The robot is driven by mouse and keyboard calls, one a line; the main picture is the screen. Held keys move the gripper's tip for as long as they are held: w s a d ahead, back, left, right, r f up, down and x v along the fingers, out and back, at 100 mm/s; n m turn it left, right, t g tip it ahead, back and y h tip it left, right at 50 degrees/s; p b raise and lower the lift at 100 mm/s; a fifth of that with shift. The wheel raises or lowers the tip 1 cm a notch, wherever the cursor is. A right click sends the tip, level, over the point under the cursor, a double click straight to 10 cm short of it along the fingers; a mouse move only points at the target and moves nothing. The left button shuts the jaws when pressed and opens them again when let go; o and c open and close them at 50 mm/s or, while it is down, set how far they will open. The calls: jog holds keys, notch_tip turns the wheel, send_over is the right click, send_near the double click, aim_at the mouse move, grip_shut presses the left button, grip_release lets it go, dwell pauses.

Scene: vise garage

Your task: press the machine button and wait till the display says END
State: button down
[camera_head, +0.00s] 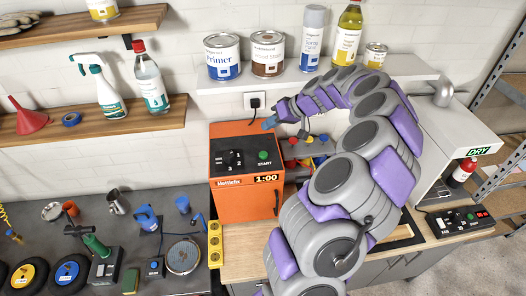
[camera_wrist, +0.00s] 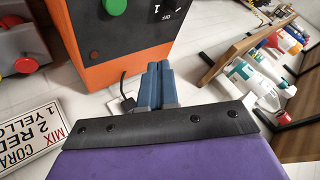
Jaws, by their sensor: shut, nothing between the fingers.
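The orange machine (camera_head: 243,197) stands on the wooden counter against the wall. Its sloped black panel has a green START button (camera_head: 263,155), a dial (camera_head: 233,158) and a display (camera_head: 266,178) reading 1:00. My gripper (camera_head: 270,122) is above the machine's upper right edge, apart from the button. In the wrist view, its blue fingers (camera_wrist: 155,78) are together and empty. The display is not in the wrist view.
My arm hides much of the counter right of the machine. A shelf (camera_head: 216,87) with cans and bottles is above it. A grey machine marked DRY (camera_head: 480,150) and a black control box (camera_head: 455,221) stand at right. Tools crowd the dark bench (camera_head: 55,240) at left.

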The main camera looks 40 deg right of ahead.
jog(key=a+f, duration=0.2)
jog(key=f, duration=0.1)
jog(key=shift+a, duration=0.3)
jog(key=b, duration=0.1)
send_over(266, 154)
jog(key=d, duration=0.1)
notch_tip(266, 154, down, 5)
jog(key=shift+d+r, duration=0.1)
jog(key=shift+r, duration=0.05)
jog(key=shift+f+b, duration=0.3)
jog(key=shift+f, duration=0.15)
jog(key=shift+a, duration=0.95)
jog(key=shift+d, duration=0.85)
jog(key=shift+a, duration=0.7)
jog(key=shift+d, duration=0.2)
